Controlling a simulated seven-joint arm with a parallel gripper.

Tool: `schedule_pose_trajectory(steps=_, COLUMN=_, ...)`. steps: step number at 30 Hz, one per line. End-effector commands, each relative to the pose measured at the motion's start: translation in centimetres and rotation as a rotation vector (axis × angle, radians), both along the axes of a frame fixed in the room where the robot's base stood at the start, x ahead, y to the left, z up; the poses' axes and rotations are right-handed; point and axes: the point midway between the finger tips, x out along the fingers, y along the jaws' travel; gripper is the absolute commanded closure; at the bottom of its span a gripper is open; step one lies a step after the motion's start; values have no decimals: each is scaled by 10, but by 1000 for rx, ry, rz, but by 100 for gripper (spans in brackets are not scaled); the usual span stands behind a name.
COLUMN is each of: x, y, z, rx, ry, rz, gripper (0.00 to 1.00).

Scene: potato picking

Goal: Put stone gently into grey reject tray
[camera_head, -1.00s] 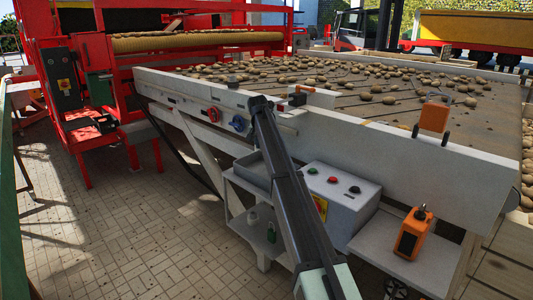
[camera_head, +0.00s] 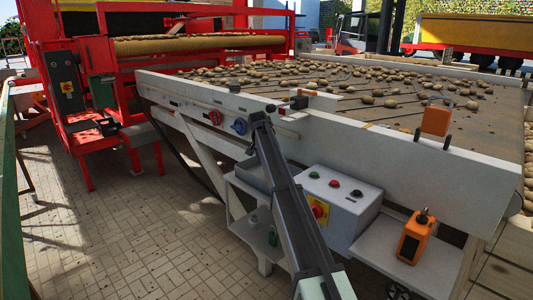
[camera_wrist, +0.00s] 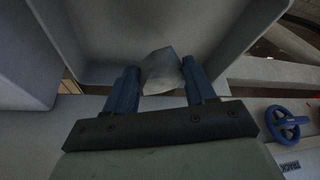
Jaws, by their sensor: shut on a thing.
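A pale grey, angular stone (camera_wrist: 160,70) sits between the two blue fingers of my gripper (camera_wrist: 160,82) in the wrist view. My gripper is shut on it. Behind the stone is the grey reject tray (camera_wrist: 105,25), whose inside and side wall fill the top of that view. The stone is at the tray's opening; I cannot tell whether it touches the tray floor. In the head view the tray (camera_head: 250,174) shows beside the conveyor, partly covered by my dark arm. My gripper and the stone are hidden there.
The conveyor (camera_head: 440,108) carries many potatoes behind a white side rail (camera_head: 350,140). A control box (camera_head: 340,200) with buttons stands right of my arm. A blue handwheel (camera_wrist: 287,120) is right of my gripper.

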Motion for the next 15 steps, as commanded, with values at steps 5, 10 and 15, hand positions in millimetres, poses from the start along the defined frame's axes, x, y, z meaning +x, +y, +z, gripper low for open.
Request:
schedule_pose_trajectory(steps=5, x=0, y=0, z=-5, rx=0, ry=-1, rz=0, gripper=85)
schedule_pose_trajectory(steps=10, x=0, y=0, z=-5, rx=0, ry=-1, rz=0, gripper=85)
schedule_pose_trajectory(steps=15, x=0, y=0, z=-5, rx=0, ry=-1, rz=0, gripper=31)
